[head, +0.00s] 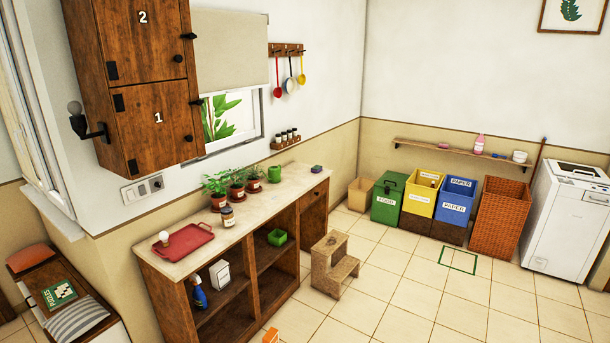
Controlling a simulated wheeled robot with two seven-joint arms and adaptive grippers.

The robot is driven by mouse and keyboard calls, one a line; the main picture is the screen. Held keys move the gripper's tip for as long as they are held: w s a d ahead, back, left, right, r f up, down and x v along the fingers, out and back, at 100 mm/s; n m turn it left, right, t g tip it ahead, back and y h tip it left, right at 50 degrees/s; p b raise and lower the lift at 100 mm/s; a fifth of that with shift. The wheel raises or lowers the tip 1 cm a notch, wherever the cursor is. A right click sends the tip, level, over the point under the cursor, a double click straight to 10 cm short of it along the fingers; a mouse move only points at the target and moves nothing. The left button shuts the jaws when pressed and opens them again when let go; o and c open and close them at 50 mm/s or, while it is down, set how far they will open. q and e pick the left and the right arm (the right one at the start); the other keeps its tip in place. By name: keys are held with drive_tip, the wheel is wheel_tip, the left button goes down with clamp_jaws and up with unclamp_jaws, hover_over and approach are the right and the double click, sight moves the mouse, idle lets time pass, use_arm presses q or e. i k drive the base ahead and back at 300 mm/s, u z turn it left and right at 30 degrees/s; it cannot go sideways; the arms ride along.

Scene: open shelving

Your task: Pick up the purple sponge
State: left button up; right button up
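Neither of my grippers shows in the head view.
Potted plants (236,188), a jar (227,216) and a red tray (186,242) stand on the counter. A wooden step stool (332,268) is on the floor by its right end. Bins (420,195) and a white washing machine (567,222) line the back. The tiled floor at right is mostly clear.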

sight(315, 169)
drive_tip(key=z, duration=0.1)
drive_tip(key=i, duration=3)
drive_tip(key=z, duration=0.05)
